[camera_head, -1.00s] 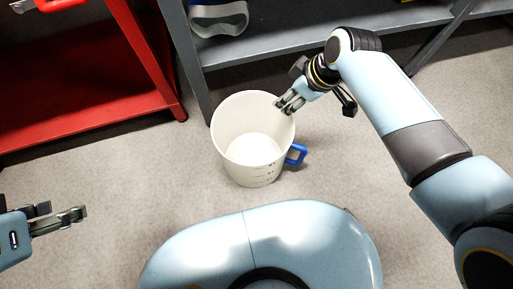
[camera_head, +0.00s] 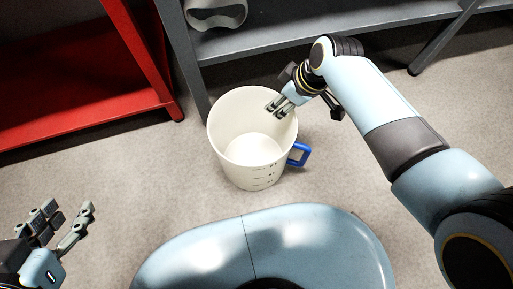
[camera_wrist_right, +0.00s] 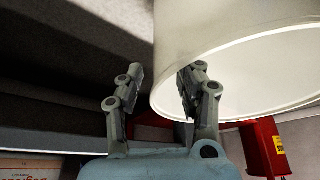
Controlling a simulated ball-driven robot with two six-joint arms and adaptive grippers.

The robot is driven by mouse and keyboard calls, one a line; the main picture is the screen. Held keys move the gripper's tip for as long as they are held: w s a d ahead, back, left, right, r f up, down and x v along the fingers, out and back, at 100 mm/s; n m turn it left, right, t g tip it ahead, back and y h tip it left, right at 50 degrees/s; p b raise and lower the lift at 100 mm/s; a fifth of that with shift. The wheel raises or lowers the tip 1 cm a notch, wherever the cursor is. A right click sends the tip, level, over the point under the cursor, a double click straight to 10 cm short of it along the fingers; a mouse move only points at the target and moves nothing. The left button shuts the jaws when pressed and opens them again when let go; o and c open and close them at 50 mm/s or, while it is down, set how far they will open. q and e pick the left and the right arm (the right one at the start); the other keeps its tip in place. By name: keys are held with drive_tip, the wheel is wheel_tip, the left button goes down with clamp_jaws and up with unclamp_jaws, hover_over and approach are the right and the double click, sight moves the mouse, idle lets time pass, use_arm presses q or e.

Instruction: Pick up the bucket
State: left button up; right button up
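The white bucket (camera_head: 254,173) stands upright on the floor, with a blue handle (camera_head: 298,155) on its right side and dark measuring marks on its front. My right gripper (camera_head: 277,105) is at the far right part of its rim. In the right wrist view, the right gripper (camera_wrist_right: 158,82) is open: one finger overlaps the rim and opening of the bucket (camera_wrist_right: 210,28), the other is outside the wall with a gap. Whether the inner finger touches the wall, I cannot tell. My left gripper (camera_head: 66,212) is open and empty at the lower left, away from the bucket.
A red shelf unit (camera_head: 75,125) stands at the left. A grey shelf unit (camera_head: 290,42) stands behind the bucket, close to its far side, with a grey object (camera_head: 216,17) on it. The floor (camera_head: 160,190) left of the bucket is clear.

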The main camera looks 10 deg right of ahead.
drive_tip(key=b+x, duration=0.3)
drive_tip(key=x, duration=0.1)
drive_tip(key=shift+f, duration=0.15)
use_arm(q)
drive_tip(key=w+d+r+m+t+h, duration=0.1)
drive_tip(key=w+r+t, duration=0.7)
drive_tip(key=r, duration=0.3)
drive_tip(key=shift+d+r+h, duration=0.3)
drive_tip(key=shift+d+r, duration=0.05)
drive_tip(key=shift+r, duration=0.05)
use_arm(e)
clamp_jaws()
use_arm(q)
drive_tip(key=shift+w, duration=0.1)
